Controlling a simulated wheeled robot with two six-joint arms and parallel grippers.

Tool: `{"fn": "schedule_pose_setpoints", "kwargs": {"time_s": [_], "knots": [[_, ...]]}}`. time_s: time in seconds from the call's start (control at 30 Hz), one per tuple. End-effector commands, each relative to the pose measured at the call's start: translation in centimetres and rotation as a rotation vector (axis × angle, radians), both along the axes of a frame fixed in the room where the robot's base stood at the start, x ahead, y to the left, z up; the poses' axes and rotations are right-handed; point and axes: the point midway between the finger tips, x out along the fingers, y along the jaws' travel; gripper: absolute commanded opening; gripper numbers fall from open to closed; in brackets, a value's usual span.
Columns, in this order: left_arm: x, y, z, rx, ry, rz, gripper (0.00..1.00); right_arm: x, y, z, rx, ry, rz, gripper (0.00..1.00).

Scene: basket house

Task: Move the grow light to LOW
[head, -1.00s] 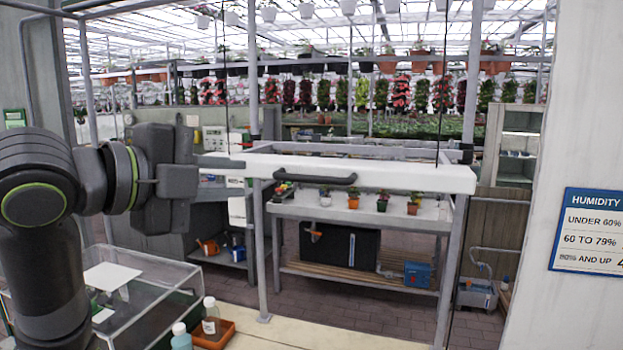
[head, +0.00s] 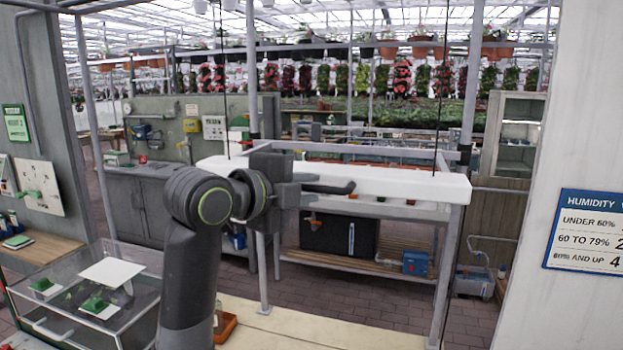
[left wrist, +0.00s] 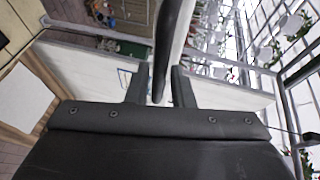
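The grow light (head: 410,184) is a long white bar hung level on thin cables above the plant bench in the head view. A dark bar handle (head: 335,187) is on its near face. My left gripper (head: 306,183) is at the handle's left end. In the left wrist view, the handle (left wrist: 170,45) passes between the two fingertips (left wrist: 160,88), with the fingers apart and a narrow gap beside it. The white light shows behind the fingers. I see no LOW marking. My right gripper is not in view.
A clear case (head: 90,300) with green-handled items stands at lower left. A pale ledge (head: 320,335) runs along the front, with an orange tray (head: 226,325) partly behind my arm. A humidity sign (head: 585,232) is on the right wall. The bench (head: 440,268) stands behind the light.

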Motion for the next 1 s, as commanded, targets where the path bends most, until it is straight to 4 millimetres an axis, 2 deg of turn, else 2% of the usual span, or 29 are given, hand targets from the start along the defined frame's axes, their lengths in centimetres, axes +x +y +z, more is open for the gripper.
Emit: {"fn": "schedule_pose_setpoints", "kwargs": {"time_s": [0.2,0.47,0.63,0.67,1.0], "knots": [[1.13,-1.0,-0.32,0.001,0.001,0.0,0.21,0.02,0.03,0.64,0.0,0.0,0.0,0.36],[1.2,-1.06,-0.39,0.001,-0.001,0.0,0.21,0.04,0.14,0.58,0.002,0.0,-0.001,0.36],[1.19,-1.05,-0.38,0.001,-0.001,0.0,0.01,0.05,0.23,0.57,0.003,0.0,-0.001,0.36],[1.19,-1.05,-0.38,0.001,-0.001,0.0,0.0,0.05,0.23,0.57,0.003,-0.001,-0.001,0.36],[1.18,-1.04,-0.47,0.0,0.0,0.0,0.0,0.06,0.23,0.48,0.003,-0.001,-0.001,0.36]]}}
